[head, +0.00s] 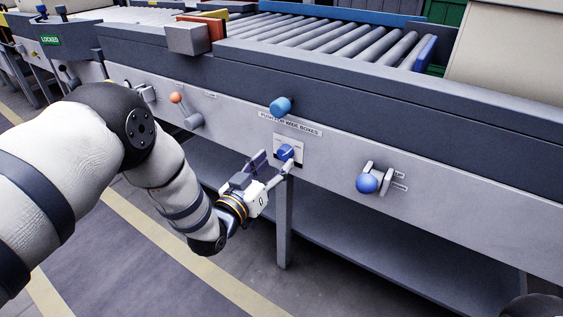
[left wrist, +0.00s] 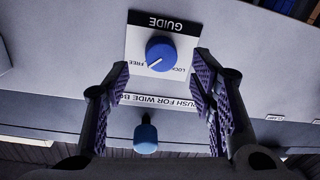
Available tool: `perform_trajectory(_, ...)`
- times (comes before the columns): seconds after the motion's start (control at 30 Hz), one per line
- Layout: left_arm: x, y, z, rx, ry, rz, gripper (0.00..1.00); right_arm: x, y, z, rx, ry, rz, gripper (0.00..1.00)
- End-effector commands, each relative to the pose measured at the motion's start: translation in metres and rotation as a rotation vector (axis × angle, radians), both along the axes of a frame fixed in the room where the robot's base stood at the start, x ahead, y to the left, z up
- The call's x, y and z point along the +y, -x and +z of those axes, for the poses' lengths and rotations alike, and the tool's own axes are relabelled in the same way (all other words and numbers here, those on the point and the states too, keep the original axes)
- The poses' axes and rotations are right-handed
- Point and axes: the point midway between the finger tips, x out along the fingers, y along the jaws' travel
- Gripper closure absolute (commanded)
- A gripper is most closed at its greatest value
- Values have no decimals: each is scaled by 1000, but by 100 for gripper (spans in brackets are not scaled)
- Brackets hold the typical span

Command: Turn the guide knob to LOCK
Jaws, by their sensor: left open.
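The guide knob (head: 286,152) is a round blue knob on a white plate on the conveyor's front panel. In the left wrist view the knob (left wrist: 160,53) shows under an inverted GUIDE label, and its white pointer mark is on the FREE side; the LOCK lettering is on the other side, partly cut off by a finger. My left gripper (head: 273,169) is open in front of the plate. Its two purple-padded fingers (left wrist: 163,72) stand either side of the knob in the wrist view, with gaps between. Contact is not visible. My right gripper is not in view.
A blue push button (head: 280,106) sticks out above the knob, beside a PUSH FOR WIDE BOXES label (head: 290,124). A blue ball handle (head: 367,183) is to the right and an orange-tipped lever (head: 176,98) to the left. A table leg (head: 285,225) stands below the knob.

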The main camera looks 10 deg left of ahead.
Motion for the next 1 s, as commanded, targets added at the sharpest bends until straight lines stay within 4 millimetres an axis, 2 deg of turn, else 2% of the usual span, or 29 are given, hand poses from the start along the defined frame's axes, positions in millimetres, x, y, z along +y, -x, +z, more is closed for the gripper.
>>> perform_trajectory(0.1, -6, -22, -4, 2, 0, 1, 49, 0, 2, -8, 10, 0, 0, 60)
perform_trajectory(0.2, -10, -33, -3, 3, 0, 0, 49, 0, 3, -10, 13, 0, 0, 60)
perform_trajectory(0.5, -11, -38, -1, 4, 0, 1, 49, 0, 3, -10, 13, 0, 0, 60)
perform_trajectory(0.53, -11, -38, -1, 4, 0, 1, 52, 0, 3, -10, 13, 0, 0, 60)
perform_trajectory(0.73, -11, -38, -1, 4, 0, 1, 97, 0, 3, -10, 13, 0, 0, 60)
perform_trajectory(1.0, -11, -38, -1, 10, 16, 2, 98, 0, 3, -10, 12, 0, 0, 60)
